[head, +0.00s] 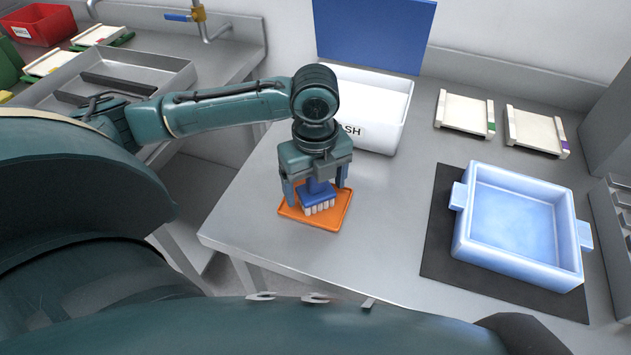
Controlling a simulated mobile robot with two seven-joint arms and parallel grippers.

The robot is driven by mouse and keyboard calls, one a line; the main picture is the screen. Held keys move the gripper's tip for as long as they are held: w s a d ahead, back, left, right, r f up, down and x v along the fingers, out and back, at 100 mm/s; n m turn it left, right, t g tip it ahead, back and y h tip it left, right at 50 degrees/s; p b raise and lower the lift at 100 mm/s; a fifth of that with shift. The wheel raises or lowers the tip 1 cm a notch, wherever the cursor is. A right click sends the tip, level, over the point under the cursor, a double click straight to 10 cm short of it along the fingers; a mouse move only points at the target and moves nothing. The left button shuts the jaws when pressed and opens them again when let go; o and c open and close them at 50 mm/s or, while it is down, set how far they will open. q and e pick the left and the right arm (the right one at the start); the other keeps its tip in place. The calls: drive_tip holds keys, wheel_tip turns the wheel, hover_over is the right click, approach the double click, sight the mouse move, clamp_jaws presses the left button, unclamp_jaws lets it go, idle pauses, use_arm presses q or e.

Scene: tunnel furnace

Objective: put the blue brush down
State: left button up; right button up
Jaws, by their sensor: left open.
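The blue brush (318,197) has a blue body and pale bristles pointing down. It stands upright on a flat orange tray (300,215) on the metal table. My left gripper (316,187) points down directly over the brush, with its two fingers on either side of the handle. The fingers are open and stand apart from the brush. The top of the brush is partly hidden by the gripper. My right gripper is not in view.
A light blue tub (512,250) sits on a dark mat (436,250) at the right. Pale racks (465,112) lie at the back right. Bare table lies between tray and mat.

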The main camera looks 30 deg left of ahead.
use_arm(q)
drive_tip(key=shift+r, duration=0.15)
wheel_tip(320, 180, up, 11)
drive_tip(key=shift+f+p, duration=0.2)
drive_tip(key=shift+p, duration=0.5)
drive_tip(key=shift+r, duration=0.75)
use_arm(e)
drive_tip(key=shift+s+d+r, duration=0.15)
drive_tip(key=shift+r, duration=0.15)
use_arm(q)
drive_tip(key=shift+f, duration=0.1)
